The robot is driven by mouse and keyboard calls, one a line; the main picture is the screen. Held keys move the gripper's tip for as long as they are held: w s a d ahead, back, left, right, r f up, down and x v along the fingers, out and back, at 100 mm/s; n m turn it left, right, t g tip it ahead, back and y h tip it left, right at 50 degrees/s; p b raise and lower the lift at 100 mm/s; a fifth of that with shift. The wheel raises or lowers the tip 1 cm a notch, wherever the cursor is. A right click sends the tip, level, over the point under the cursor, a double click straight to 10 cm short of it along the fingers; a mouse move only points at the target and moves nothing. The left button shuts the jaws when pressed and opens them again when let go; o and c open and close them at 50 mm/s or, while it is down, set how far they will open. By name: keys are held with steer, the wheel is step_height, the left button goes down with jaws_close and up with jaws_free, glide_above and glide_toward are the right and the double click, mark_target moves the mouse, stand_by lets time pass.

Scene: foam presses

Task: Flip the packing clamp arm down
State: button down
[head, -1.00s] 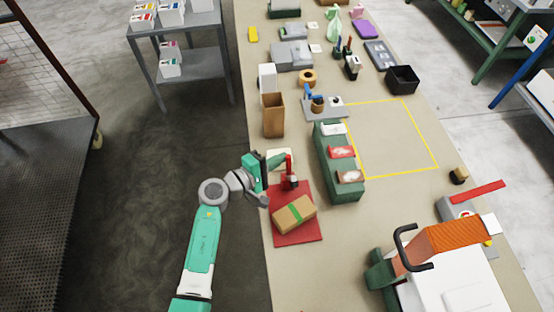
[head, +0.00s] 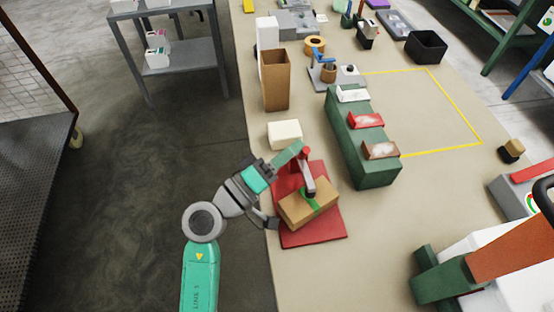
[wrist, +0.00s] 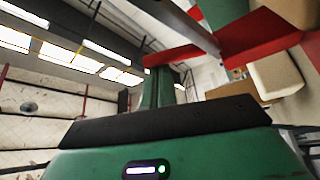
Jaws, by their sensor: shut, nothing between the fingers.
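The packing clamp has a red arm (head: 306,168) with a dark lower end. It stands at the far side of a red base plate (head: 325,234), and its dark end overlaps the far edge of a cardboard box (head: 308,206) with a green band. I cannot tell whether it presses on the box. My gripper (head: 301,148) is shut and empty, its green end beside or against the top of the red arm; contact is unclear. In the wrist view, red parts (wrist: 260,38) show close ahead, partly hidden by my gripper.
A cream block (head: 284,134) lies just behind the red plate. A green rack (head: 375,178) with several packs stands to the right. A tall open carton (head: 276,80) stands farther back. The yellow-outlined area (head: 420,110) is clear.

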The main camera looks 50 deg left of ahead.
steer(key=b, duration=0.1)
steer(key=d+f+m+b, duration=0.1)
steer(key=b, duration=0.1)
steer(key=shift+s+m+h, duration=0.2)
steer(key=shift+m+h, duration=0.1)
steer(key=shift+h, duration=0.1)
steer(key=shift+d+b, duration=0.1)
steer(key=shift+b, duration=0.2)
steer(key=a+r+p, duration=0.1)
steer(key=a+r, duration=0.1)
steer(key=a, duration=0.2)
steer(key=v, duration=0.9)
steer(key=shift+d+f+p, duration=0.2)
steer(key=shift+d+p, duration=0.15)
steer(key=shift+p, duration=0.1)
steer(key=shift+s, duration=0.1)
